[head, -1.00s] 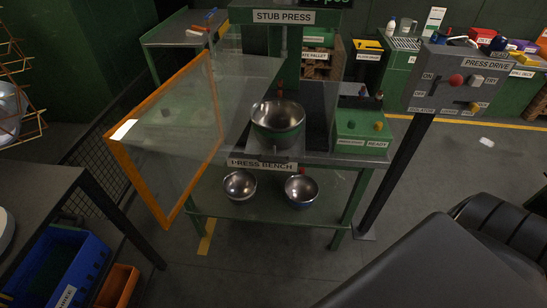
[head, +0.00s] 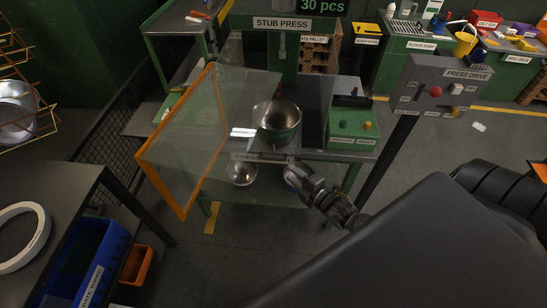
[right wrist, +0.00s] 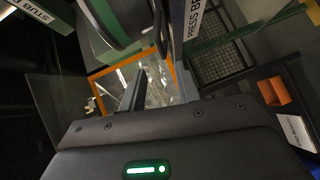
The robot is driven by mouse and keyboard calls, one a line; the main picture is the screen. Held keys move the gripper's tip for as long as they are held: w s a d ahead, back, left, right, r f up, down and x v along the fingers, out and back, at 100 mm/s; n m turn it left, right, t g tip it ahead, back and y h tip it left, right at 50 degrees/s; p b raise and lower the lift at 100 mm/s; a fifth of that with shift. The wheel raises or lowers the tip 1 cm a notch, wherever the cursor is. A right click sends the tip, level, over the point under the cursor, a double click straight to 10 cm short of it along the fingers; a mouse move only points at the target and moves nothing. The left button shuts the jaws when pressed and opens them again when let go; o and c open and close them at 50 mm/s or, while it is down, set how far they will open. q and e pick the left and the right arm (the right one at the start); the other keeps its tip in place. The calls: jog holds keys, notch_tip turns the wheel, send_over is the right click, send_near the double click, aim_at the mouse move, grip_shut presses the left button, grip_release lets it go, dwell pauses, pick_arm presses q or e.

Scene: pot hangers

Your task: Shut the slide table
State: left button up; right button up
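The slide table (head: 250,146) is a grey plate at the front of the stub press, above the press bench. A steel bowl with a green outside (head: 277,121) stands on it, in front of the dark press bed. My right gripper (head: 292,173) is just below and in front of the slide table's front edge; I cannot tell if it touches. The right wrist view shows a dark finger (right wrist: 134,92) near the bench label and the orange guard frame. Whether the fingers are apart is unclear. My left gripper is not in view.
A clear guard with an orange frame (head: 184,205) stands swung out on the left. A steel bowl (head: 241,173) sits on the lower shelf. A green button box (head: 352,127) is right of the bed. The press drive panel (head: 436,86) stands farther right on a post.

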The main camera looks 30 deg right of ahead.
aim_at(274, 159)
jog(key=p+x, duration=0.2)
jog(key=x, duration=0.9)
jog(key=shift+s, duration=0.1)
grip_shut()
